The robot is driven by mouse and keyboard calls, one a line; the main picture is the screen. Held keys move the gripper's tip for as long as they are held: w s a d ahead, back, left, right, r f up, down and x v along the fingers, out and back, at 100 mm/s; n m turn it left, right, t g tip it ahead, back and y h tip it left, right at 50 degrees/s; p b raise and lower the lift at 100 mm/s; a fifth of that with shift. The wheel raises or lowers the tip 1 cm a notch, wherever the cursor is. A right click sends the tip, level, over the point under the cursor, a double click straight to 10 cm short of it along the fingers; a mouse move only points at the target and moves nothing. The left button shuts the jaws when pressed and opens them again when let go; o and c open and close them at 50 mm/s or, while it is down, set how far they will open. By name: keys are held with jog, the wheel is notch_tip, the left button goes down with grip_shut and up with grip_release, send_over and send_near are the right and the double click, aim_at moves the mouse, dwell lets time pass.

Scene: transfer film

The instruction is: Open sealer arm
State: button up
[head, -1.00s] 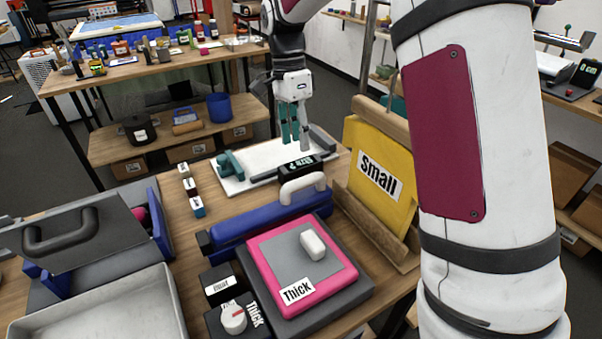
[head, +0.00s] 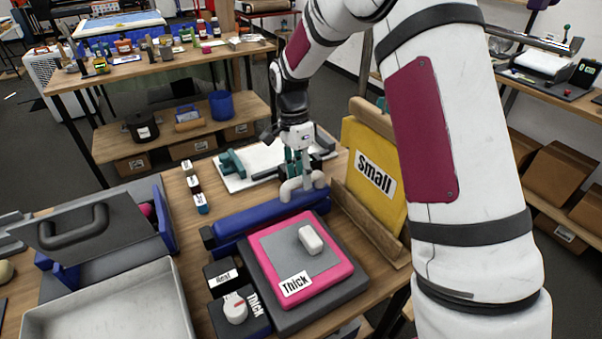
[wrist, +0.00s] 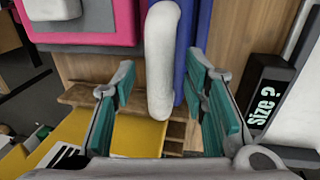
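The sealer's long blue arm (head: 268,217) lies down behind the pink plate (head: 333,272) labelled "Thick". A pale curved handle (head: 290,192) stands up at its far right end. My gripper (head: 300,175) points down over this handle. In the wrist view, my gripper (wrist: 160,72) is open, with its two teal-padded fingers apart on either side of the handle (wrist: 160,60). Gaps show between the handle and both fingers. The blue arm (wrist: 187,40) also shows behind the handle in the wrist view.
A yellow panel (head: 362,200) labelled "Small" stands in a wooden holder just right of the handle. A white board with a teal clamp (head: 232,164) lies behind. A control box with a dial (head: 236,310) and an open grey tray (head: 110,305) are at the front left.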

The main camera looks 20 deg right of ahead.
grip_shut()
jog(key=shift+r, duration=0.1)
jog(key=a+r+h, duration=0.1)
jog(key=r, duration=0.2)
jog(key=a+r+h, duration=0.1)
jog(key=a+r, duration=0.1)
jog(key=s+a+r+h, duration=0.1)
jog(key=a+r+h, duration=0.1)
jog(key=r, duration=0.1)
jog(key=shift+a+r+t+p, duration=0.15)
jog(key=shift+r+t+p, duration=0.2)
jog(key=shift+t+p, duration=0.05)
jog(key=s+a+r+m+h, duration=0.1)
jog(key=a+r+h, duration=0.4)
jog(key=a+r, duration=0.2)
jog(key=shift+s+a+t+p, duration=0.4)
jog(key=shift+a, duration=0.7)
jog(key=shift+o, duration=0.8)
grip_release()
jog(key=shift+f, duration=0.1)
